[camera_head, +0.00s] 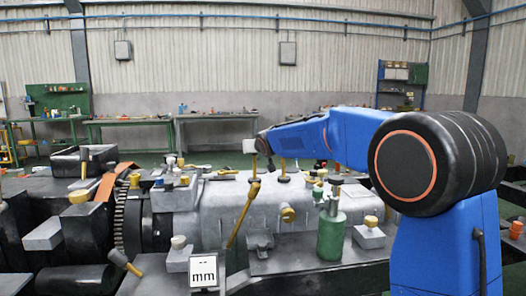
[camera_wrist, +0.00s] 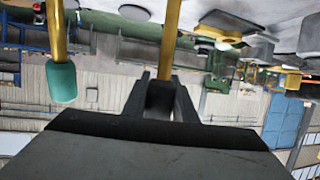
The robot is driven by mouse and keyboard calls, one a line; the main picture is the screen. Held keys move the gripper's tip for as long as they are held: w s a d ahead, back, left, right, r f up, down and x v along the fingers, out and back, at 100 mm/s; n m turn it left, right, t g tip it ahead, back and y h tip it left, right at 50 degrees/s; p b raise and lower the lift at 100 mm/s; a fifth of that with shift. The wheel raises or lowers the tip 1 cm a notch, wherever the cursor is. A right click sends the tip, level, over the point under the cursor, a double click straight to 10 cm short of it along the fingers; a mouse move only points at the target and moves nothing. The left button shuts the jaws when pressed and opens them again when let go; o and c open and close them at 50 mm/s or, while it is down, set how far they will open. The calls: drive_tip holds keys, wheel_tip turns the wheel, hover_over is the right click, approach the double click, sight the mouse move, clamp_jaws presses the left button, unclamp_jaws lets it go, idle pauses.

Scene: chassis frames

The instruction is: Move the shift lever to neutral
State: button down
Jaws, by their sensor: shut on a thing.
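My gripper (camera_wrist: 162,100) is shut on the dark knob (camera_wrist: 160,92) of a lever with a yellow shaft (camera_wrist: 170,45). The knob sits between the two black fingers. This wrist view looks upside down, with the shaft running to the top edge. A second yellow lever (camera_wrist: 56,30) with a teal knob stands apart at the left. In the head view my gripper (camera_head: 263,147) is small, above the grey transmission housing (camera_head: 220,200). A thin yellow rod (camera_head: 243,215) leans in front of the housing. I cannot tell from the views which position the held lever is in.
A green bottle (camera_head: 331,228) stands on the bench right of the rod. A framed white "mm" card (camera_head: 204,272) is at the front. A large gear ring (camera_head: 126,210) and black blocks crowd the left. Work tables (camera_head: 215,120) stand along the back wall.

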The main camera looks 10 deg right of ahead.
idle(0.3)
drive_tip(key=c, duration=1.5)
unclamp_jaws()
drive_tip(key=shift+o, duration=0.2)
drive_tip(key=shift+s, duration=0.1)
drive_tip(key=v, duration=1.7)
drive_tip(key=shift+r, duration=0.2)
